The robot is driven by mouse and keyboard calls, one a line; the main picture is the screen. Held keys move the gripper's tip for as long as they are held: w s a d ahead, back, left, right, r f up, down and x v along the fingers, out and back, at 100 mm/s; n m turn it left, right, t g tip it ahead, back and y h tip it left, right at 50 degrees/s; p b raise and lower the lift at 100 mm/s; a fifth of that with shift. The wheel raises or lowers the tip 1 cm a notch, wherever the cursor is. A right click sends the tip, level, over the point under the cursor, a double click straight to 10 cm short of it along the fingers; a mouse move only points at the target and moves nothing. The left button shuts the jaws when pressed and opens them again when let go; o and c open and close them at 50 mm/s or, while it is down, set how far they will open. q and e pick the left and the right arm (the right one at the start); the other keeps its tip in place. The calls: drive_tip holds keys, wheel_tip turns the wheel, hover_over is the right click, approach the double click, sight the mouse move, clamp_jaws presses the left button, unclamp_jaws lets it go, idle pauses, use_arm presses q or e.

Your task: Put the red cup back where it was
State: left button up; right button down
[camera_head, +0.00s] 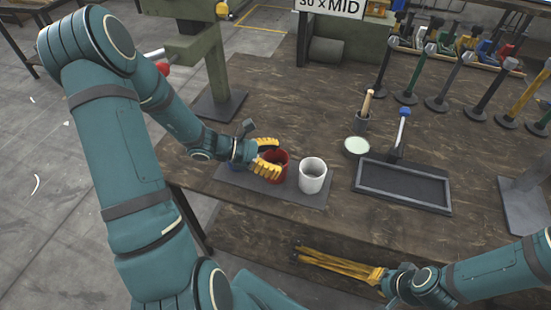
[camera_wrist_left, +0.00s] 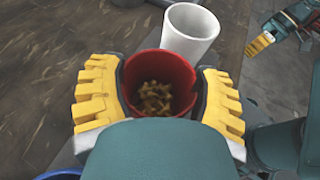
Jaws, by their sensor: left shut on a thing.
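The red cup (camera_head: 279,163) is between the yellow fingers of my left gripper (camera_head: 267,158), which is shut on it. In the left wrist view the fingers clasp the red cup (camera_wrist_left: 157,72) from both sides, and small brass-coloured pieces lie inside it. The cup is upright over the dark mat (camera_head: 300,194); I cannot tell if it touches. The white cup (camera_head: 312,176) stands just right of it on the mat. A blue rim (camera_wrist_left: 62,174) shows at the lower left of the wrist view, mostly hidden. My right gripper (camera_head: 297,254) is open and empty near the table's front edge.
A dark tray (camera_head: 404,198) lies to the right, with a round pale-topped container (camera_head: 356,146) and a blue-knobbed lever (camera_head: 402,125) behind it. A green press (camera_head: 214,75) stands behind my left gripper. Several presses line the back right. The table middle behind the cups is clear.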

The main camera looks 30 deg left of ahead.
use_arm(q)
drive_tip(key=shift+f, duration=0.1)
drive_tip(key=o, duration=1.2)
drive_tip(key=shift+r, duration=0.2)
drive_tip(key=p+v, duration=0.2)
drive_tip(key=v, duration=1)
drive_tip(key=shift+f, duration=0.1)
drive_tip(key=shift+s, duration=0.1)
